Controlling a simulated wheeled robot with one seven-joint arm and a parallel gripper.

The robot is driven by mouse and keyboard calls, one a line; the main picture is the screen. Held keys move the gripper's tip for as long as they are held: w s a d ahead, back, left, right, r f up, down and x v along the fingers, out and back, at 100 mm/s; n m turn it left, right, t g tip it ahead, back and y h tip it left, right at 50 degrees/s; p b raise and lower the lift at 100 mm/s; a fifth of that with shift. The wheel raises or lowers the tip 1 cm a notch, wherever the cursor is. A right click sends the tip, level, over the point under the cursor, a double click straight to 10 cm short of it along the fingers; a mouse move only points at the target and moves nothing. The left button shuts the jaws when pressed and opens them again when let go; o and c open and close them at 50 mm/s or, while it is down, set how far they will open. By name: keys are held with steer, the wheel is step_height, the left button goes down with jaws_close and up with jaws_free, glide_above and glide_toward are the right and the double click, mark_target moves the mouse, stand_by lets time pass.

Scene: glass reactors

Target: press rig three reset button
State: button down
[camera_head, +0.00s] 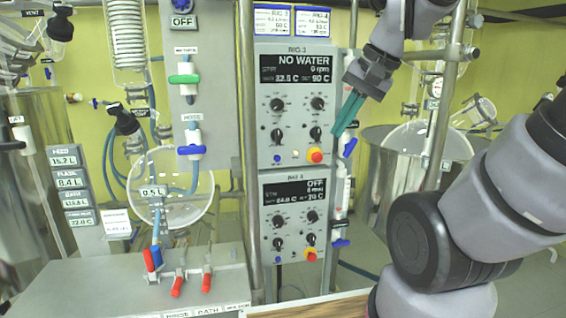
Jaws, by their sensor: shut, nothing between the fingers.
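The rig three panel (293,140) is a grey control box near the middle, labelled RIG-3. Its display (296,68) reads NO WATER and 0 rpm. Below the display are several black knobs. No reset label is readable at this size. My gripper (345,125) comes down from the upper right, with its teal fingers shut and empty. The fingertips point down and left, by the panel's right edge in the picture. I see no contact with any button.
A similar panel (294,222) reading OFF hangs directly below. A metal post (445,110) and a glass vessel (420,145) stand at right. Valves with blue handles (191,150), a round flask (183,205) and a bench with red-handled taps (177,286) are at left.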

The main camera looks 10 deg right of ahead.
steer(key=w+a+f+m+g+y, duration=0.4)
steer(key=w+a+f+m+y, duration=0.4)
steer(key=m, duration=0.8)
steer(key=w+d+f+m+t+y, duration=0.1)
steer(key=w+d+f+m+t, duration=0.4)
steer(key=m, duration=0.6)
steer(key=w+d+f+m+t, duration=0.5)
steer(key=w+m+t, duration=0.1)
steer(key=m, duration=0.5)
steer(key=shift+w+f+y, duration=0.4)
steer(key=shift+w, duration=0.3)
steer(key=shift+a, duration=0.1)
glide_toward(274, 159)
steer(key=s+a+x, duration=0.1)
steer(key=x, duration=0.4)
steer(key=shift+w+d+f, duration=0.15)
steer(key=shift+w+d, duration=0.1)
steer(key=shift+w, duration=0.5)
